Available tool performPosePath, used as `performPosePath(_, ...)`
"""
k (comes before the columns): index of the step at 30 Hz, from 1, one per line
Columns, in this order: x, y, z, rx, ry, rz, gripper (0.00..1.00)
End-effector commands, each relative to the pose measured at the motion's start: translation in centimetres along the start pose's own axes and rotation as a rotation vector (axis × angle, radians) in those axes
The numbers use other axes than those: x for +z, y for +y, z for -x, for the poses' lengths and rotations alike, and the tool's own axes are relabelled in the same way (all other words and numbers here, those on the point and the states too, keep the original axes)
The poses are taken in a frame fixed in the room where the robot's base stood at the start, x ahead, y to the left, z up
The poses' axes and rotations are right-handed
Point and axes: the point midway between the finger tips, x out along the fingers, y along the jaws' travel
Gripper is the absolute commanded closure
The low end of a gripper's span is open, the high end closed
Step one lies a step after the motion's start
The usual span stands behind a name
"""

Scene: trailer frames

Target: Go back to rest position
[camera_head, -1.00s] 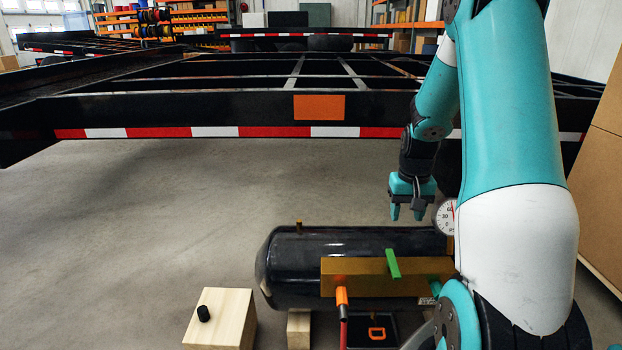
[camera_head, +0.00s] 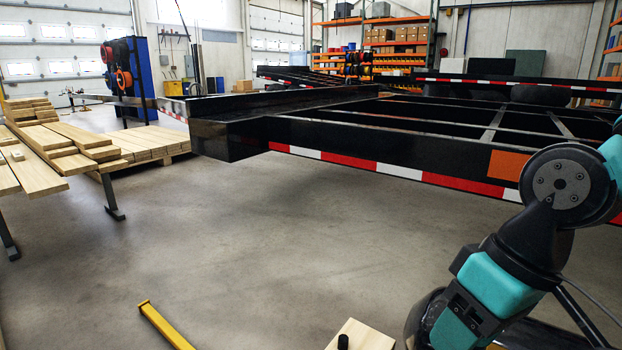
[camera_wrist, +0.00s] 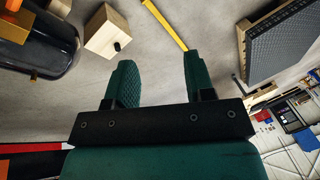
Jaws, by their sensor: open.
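My gripper (camera_wrist: 157,72) is open and empty in the wrist view, its two green fingers spread apart with bare floor showing between them. In the head view my arm is folded at the lower right, and the fingertips cannot be made out there. A pale wooden block (camera_wrist: 108,35) with a small black peg lies beyond the left finger in the wrist view. The block's top (camera_head: 364,336) also shows at the bottom edge of the head view. The black tank (camera_wrist: 53,48) is at the upper left of the wrist view, apart from the fingers.
A black trailer frame (camera_head: 330,131) with red and white tape spans the back. Lumber (camera_head: 70,139) is stacked at the left. A yellow bar (camera_head: 163,327) is on the floor near the block. The concrete floor (camera_head: 260,235) between is clear.

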Motion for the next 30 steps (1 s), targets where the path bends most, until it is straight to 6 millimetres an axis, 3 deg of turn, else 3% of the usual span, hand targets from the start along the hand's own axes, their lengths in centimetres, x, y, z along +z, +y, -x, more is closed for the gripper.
performPosePath(1,1.0,-1.9,0.1,-0.019,-0.004,0.065,0.51)
performPosePath(4,3.3,-5.2,0.1,-0.061,-0.020,0.182,0.51)
performPosePath(6,2.6,-5.5,2.4,-0.058,-0.022,0.167,0.51)
performPosePath(14,1.5,-7.0,8.0,-0.057,-0.021,0.163,0.51)
performPosePath(30,-1.9,-12.0,25.6,-0.056,-0.020,0.162,0.51)
